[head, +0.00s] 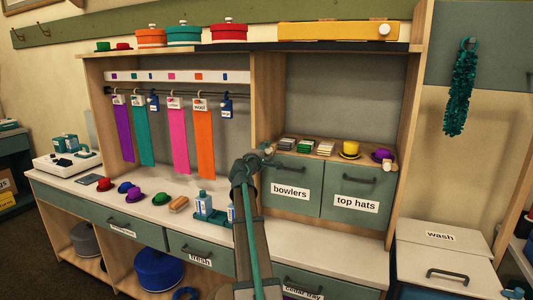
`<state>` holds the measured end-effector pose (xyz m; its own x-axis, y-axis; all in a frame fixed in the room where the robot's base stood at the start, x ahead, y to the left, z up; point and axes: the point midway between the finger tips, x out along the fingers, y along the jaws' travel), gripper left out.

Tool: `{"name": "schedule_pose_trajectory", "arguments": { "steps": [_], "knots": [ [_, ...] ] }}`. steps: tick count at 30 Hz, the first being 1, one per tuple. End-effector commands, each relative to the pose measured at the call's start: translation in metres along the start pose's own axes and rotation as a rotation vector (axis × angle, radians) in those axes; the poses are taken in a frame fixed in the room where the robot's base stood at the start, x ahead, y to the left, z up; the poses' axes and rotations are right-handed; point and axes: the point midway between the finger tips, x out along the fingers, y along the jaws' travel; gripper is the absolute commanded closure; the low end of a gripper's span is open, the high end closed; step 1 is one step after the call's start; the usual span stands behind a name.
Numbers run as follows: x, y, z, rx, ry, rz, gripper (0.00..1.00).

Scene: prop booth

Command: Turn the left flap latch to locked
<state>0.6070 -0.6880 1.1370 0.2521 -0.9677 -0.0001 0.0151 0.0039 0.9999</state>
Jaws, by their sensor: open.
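The left flap (293,177) is a grey-green front labelled "bowlers" with a dark bar handle, and it looks closed. My gripper (264,156) is at this flap's upper left corner, small and partly hidden by my own wrist. It is open. A small pale piece shows at that corner by the fingers; I cannot tell whether it is the left flap's latch, or how it is turned. I cannot tell whether the fingers touch anything.
Above the flaps is a wooden shelf with small stacks, a yellow hat (350,149) and a purple hat (382,155). Hats, a brush and blue bottles (203,201) stand on the white counter (285,231). Scarves hang at left. A "wash" bin (440,237) stands at right.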

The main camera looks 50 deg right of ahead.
Motion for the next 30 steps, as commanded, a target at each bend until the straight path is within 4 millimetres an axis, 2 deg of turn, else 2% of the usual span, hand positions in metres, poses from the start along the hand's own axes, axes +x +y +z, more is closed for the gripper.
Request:
{"name": "schedule_pose_trajectory", "arguments": {
  "steps": [5,8,15,21,25,30],
  "knots": [
    [-0.011,0.0,0.0,0.0,0.001,0.0,0.47],
    [-0.025,-0.001,0.001,0.0,0.002,0.001,0.47],
    [-0.072,0.0,0.001,0.0,0.002,0.001,0.47],
    [-0.104,-0.001,0.001,0.0,0.001,0.0,0.47],
    [-0.115,-0.001,0.001,0.0,0.001,0.0,0.47],
    [-0.12,0.0,0.0,0.0,0.0,0.0,0.47]
  ]
}}
